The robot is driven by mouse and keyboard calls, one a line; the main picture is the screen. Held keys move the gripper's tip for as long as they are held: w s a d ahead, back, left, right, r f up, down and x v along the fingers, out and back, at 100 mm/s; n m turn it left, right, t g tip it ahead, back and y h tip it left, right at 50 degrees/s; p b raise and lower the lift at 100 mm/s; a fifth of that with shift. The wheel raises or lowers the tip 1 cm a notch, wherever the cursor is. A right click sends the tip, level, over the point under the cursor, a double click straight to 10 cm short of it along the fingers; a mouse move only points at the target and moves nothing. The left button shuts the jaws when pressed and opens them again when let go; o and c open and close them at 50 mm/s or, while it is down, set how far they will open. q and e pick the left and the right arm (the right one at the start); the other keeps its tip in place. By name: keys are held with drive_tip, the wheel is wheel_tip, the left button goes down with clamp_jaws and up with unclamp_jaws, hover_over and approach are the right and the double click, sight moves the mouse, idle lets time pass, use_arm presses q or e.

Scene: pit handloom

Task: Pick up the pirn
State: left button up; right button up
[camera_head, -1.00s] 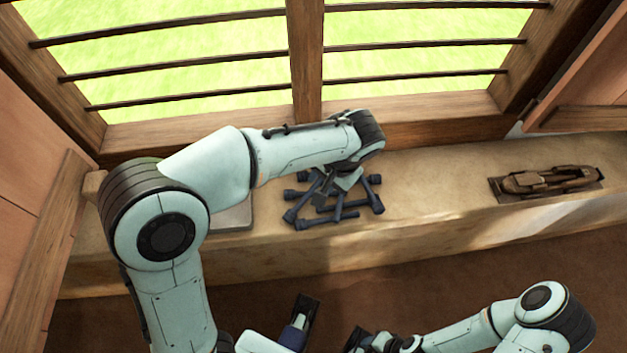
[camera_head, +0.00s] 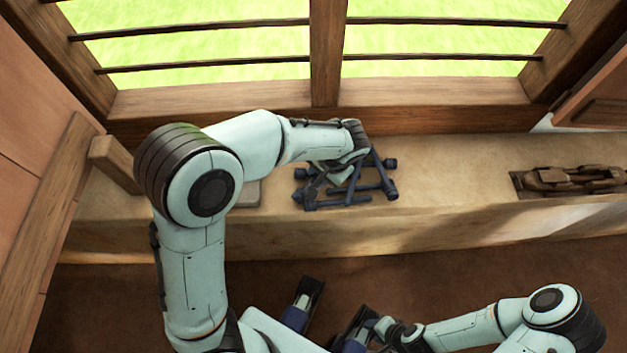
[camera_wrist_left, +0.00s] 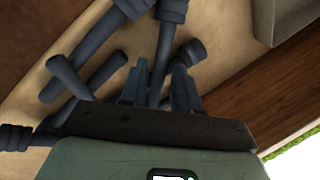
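Several dark blue pirns (camera_head: 350,202) lie in a loose, crossing pile on the ledge below the window. My left gripper (camera_head: 336,178) is low over the pile, reaching in from the left, and its wrist hides part of it. In the left wrist view, the two fingers (camera_wrist_left: 158,82) stand apart. One pirn (camera_wrist_left: 163,50) runs between them, with a gap showing beside it; whether a finger touches it is unclear. Other pirns lie left of and beyond the fingers. My right gripper (camera_head: 378,328) is at the bottom of the head view, away from the ledge, small and partly hidden.
A brown wooden shuttle-like object (camera_head: 570,181) sits on a dark base at the ledge's right. A flat grey item (camera_head: 247,194) lies left of the pile, partly behind my left arm. The barred window frame (camera_head: 325,60) stands behind. The ledge (camera_head: 455,180) is clear right of the pile.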

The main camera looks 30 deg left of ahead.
use_arm(q)
drive_tip(key=shift+a+f, duration=0.15)
drive_tip(key=shift+f, duration=0.35)
clamp_jaws()
drive_tip(key=shift+s+f, duration=0.1)
